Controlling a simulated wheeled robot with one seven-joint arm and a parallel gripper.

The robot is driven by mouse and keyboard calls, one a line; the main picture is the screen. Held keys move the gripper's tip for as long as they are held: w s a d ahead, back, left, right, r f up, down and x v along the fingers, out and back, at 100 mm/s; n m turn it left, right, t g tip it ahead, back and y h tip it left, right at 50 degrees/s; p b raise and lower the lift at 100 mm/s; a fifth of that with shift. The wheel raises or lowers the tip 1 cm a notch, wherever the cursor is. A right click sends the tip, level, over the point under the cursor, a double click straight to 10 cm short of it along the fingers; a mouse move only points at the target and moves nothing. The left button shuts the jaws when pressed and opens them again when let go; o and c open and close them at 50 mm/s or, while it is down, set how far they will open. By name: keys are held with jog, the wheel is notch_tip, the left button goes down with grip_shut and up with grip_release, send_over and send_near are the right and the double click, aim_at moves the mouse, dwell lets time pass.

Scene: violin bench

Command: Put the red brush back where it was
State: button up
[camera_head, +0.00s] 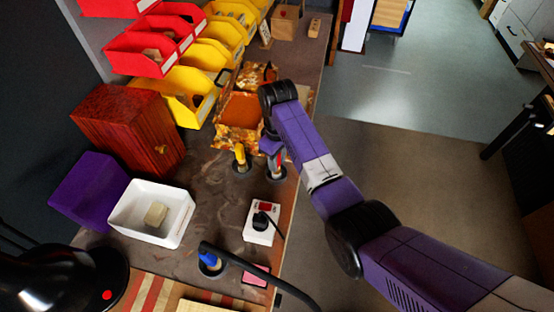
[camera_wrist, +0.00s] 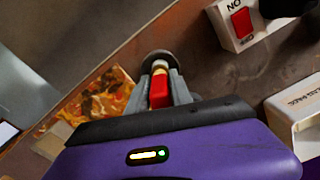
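The red brush (camera_wrist: 159,95) is between the two fingers of my gripper (camera_wrist: 160,84) in the wrist view, and both fingers appear to touch its sides. Its pale lower end points at a dark round holder (camera_wrist: 158,56). In the head view the red brush (camera_head: 278,159) is upright below my gripper (camera_head: 274,155), over or in the holder (camera_head: 277,174) on the bench. How deep its end sits is hard to tell. A yellow brush (camera_head: 240,154) stands in a holder just left, and a blue brush (camera_head: 208,257) stands in another nearer holder.
A white box with a red switch (camera_head: 261,223) lies on the bench near the right edge. A white tray (camera_head: 120,211) holds a pale block. An amber-patterned tray (camera_head: 239,108) lies behind the brushes. A wooden cabinet (camera_head: 128,130) and red and yellow bins line the left.

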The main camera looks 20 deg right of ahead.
jog(key=shift+o, duration=1.1)
jog(key=shift+r, duration=0.1)
notch_tip(320, 180, up, 11)
jog(key=shift+f, duration=0.15)
jog(key=shift+r+p, duration=0.7)
jog(key=shift+p, duration=0.2)
